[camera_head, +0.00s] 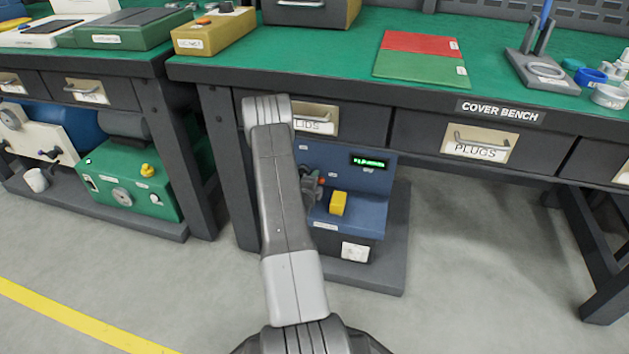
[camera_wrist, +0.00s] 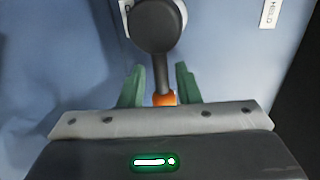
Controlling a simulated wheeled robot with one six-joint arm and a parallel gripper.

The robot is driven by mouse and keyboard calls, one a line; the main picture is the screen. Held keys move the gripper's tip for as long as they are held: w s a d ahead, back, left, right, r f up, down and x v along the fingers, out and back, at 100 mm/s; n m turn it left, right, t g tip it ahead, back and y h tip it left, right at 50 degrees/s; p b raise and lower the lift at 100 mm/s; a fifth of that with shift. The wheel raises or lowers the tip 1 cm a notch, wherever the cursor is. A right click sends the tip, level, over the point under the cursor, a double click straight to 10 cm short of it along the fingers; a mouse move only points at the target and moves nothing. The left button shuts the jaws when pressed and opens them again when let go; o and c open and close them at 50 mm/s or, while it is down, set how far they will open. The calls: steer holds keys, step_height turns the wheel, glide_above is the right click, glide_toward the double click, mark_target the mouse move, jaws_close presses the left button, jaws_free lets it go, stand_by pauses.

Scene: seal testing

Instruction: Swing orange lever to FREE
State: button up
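The orange lever (camera_wrist: 164,98) shows in the wrist view as a dark round hub with a dark shaft and an orange tip. My gripper (camera_wrist: 160,68) has its two green fingers apart, one on each side of the shaft and tip. The right finger looks close to the tip; I cannot tell if it touches. A HELD label (camera_wrist: 269,12) is at the upper right; no FREE label shows. In the head view my gripper (camera_head: 312,188) is at the front of the blue machine (camera_head: 367,212), with a small orange spot beside it; my arm hides part of the machine.
The machine stands on a dark plinth (camera_head: 385,277) under the cover bench (camera_head: 480,104). It has a green display (camera_head: 369,162) and a yellow block (camera_head: 338,204). Drawers overhang it. A dark bench leg (camera_head: 236,170) stands to its left. The floor to the right is clear.

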steer(key=p+v, duration=0.3)
steer(key=v, duration=1)
steer(key=shift+s+p, duration=0.25)
steer(key=shift+p, duration=0.05)
steer(key=b+x, duration=0.4)
steer(key=x, duration=1)
steer(key=shift+a+r, duration=0.1)
steer(key=shift+r, duration=0.05)
steer(key=shift+s+a, duration=0.1)
steer(key=shift+s, duration=0.15)
steer(key=p+v, duration=0.4)
steer(key=v, duration=0.9)
steer(key=b+x, duration=0.4)
steer(key=x, duration=0.9)
steer(key=shift+w+d+f, duration=0.2)
steer(key=shift+w, duration=0.15)
steer(key=shift+s+a+r+n+h, duration=0.15)
steer(key=shift+r+n+h, duration=0.15)
steer(key=shift+r+n, duration=0.45)
